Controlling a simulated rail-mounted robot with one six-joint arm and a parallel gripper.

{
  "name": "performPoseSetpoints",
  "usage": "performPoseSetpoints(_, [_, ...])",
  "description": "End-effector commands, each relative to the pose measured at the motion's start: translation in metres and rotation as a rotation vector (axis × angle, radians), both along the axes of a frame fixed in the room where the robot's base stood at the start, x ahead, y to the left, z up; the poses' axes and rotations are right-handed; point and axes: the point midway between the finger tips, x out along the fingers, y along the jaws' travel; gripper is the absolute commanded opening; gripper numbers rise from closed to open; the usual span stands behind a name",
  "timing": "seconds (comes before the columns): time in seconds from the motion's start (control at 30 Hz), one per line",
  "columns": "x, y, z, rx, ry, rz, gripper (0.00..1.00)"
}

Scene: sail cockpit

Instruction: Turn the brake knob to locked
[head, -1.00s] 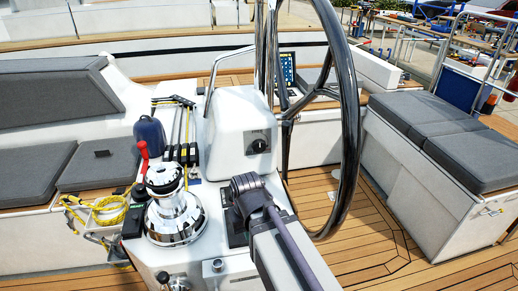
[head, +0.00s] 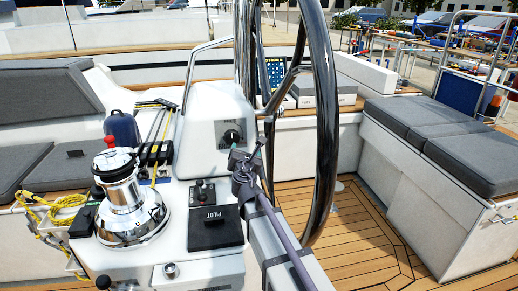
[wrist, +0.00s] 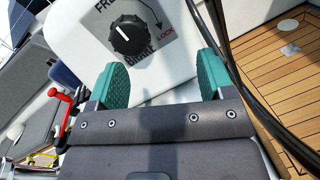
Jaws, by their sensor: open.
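The brake knob (head: 231,136) is a round black dial on the front of the white pedestal (head: 212,112). In the wrist view the knob (wrist: 128,37) shows a white pointer mark to the upper left, on the FREE side. "BRAKE" is printed below it and a red "LOCK" to its right. My gripper (head: 249,157) is in front of the pedestal, just right of and below the knob. In the wrist view its two teal fingers (wrist: 160,76) are spread wide and empty, apart from the knob, which lies beyond them and left of centre.
A large dark steering wheel (head: 325,120) stands close to the right of the pedestal. A chrome winch (head: 128,207) is at the left. A black PILOT cover (head: 215,228) and a small control panel (head: 202,193) lie below the knob. Teak floor (head: 345,225) is open at the right.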

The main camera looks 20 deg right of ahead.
Motion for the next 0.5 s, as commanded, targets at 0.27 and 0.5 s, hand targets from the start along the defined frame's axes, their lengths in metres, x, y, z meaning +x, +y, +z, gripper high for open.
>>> performPoseSetpoints(0.27, [0.004,0.027,0.009,-0.365,0.035,0.161,0.85])
performPoseSetpoints(0.5, [0.029,0.024,0.009,-0.36,0.035,0.158,0.85])
